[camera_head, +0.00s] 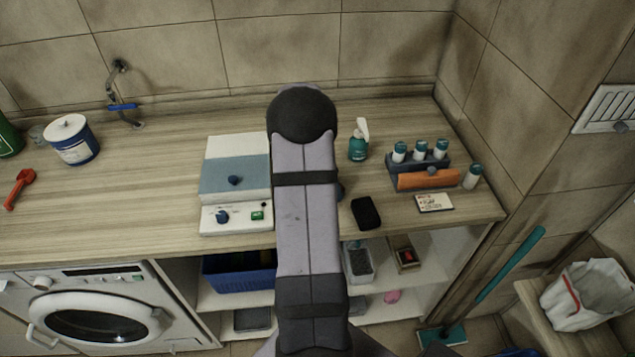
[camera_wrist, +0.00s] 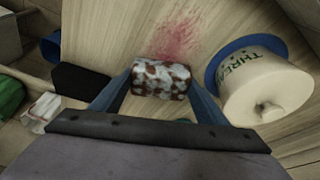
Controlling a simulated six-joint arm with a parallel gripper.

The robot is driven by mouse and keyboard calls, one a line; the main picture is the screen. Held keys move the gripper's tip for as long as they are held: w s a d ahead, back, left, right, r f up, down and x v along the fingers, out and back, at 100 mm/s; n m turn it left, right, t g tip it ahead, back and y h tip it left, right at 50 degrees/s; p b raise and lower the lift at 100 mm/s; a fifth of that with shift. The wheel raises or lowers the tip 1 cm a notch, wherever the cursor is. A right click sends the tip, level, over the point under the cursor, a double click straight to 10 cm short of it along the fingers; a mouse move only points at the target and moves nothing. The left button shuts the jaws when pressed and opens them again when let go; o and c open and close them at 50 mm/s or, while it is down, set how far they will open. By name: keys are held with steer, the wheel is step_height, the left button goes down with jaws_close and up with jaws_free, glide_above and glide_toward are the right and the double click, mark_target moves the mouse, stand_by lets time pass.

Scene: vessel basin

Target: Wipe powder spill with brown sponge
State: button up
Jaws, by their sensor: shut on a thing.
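In the wrist view, my gripper (camera_wrist: 160,84) is shut on a sponge (camera_wrist: 160,76), a block mottled brown and white. Its two blue fingers press on the left and right ends of the sponge. A reddish powder spill (camera_wrist: 177,38) lies smeared on the light wood counter just beyond the sponge. I cannot tell whether the sponge touches the counter. In the head view, my arm hides the gripper, the sponge and the spill.
In the wrist view, a cream-and-blue container (camera_wrist: 262,88) stands close right of my gripper, and a black block (camera_wrist: 80,82) lies left. The head view shows a balance-like device (camera_head: 236,172), a spray bottle (camera_head: 358,143) and a bottle rack (camera_head: 420,165). The left counter has free room.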

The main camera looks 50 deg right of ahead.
steer(key=shift+s+d, duration=0.3)
steer(key=shift+s, duration=0.1)
steer(key=shift+d+f+b, duration=0.15)
steer(key=shift+f+b, duration=0.05)
steer(key=shift+b, duration=0.15)
steer(key=shift+w+a+r, duration=0.15)
steer(key=shift+w+a, duration=0.05)
steer(key=shift+a, duration=0.1)
steer(key=shift+w+a+b, duration=0.95)
steer(key=shift+w+a, duration=2.8)
steer(key=shift+w, duration=0.05)
steer(key=shift+w+a+r, duration=0.15)
steer(key=shift+a+r, duration=0.05)
step_height(320, 180, up, 8)
steer(key=p, duration=0.4)
steer(key=shift+p, duration=0.3)
steer(key=shift+f, duration=0.15)
